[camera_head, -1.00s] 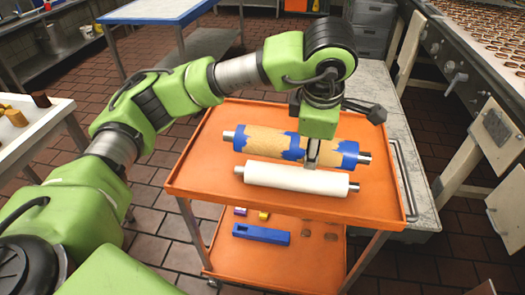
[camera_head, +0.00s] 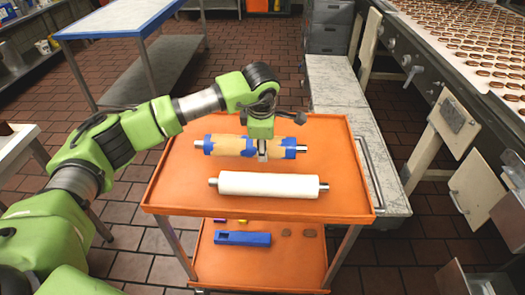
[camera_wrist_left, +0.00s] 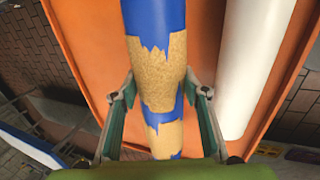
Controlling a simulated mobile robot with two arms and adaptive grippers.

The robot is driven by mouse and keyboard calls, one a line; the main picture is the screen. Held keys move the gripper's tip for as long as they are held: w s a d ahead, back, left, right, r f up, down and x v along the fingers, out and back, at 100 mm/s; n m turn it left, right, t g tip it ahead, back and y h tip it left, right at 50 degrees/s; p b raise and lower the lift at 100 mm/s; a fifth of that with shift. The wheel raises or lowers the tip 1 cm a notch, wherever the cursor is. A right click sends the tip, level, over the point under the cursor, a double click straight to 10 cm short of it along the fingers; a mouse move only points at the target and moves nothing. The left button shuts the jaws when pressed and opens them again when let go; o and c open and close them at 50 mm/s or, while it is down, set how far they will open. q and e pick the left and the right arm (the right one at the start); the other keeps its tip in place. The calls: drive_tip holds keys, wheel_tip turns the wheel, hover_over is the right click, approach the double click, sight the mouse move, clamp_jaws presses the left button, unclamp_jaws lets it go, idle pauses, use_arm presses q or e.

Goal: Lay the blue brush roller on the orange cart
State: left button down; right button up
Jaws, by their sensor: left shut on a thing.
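The blue brush roller (camera_head: 232,146), tan with ragged blue patches and metal ends, lies across the back half of the orange cart's top (camera_head: 170,190). I cannot tell whether it touches the tray. My left gripper (camera_head: 262,156) points down from above and is shut on the roller, right of its middle. In the left wrist view the fingers (camera_wrist_left: 163,95) stand on both sides of the roller (camera_wrist_left: 160,60), over its tan and blue surface. My right gripper is not in view.
A white roller (camera_head: 268,184) lies in front on the same top. The lower shelf (camera_head: 240,265) holds a blue block (camera_head: 243,239) and small pieces. A conveyor (camera_head: 470,60) stands at right, a blue-edged table (camera_head: 120,20) behind left. Free tray room lies left and front.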

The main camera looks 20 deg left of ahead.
use_arm(q)
drive_tip(key=p+x, duration=0.1)
drive_tip(key=x, duration=0.2)
drive_tip(key=shift+s+a, duration=0.1)
drive_tip(key=shift+s, duration=0.05)
drive_tip(key=shift+f, duration=0.45)
drive_tip(key=c, duration=1.2)
unclamp_jaws()
drive_tip(key=shift+f, duration=0.15)
drive_tip(key=shift+s, duration=0.1)
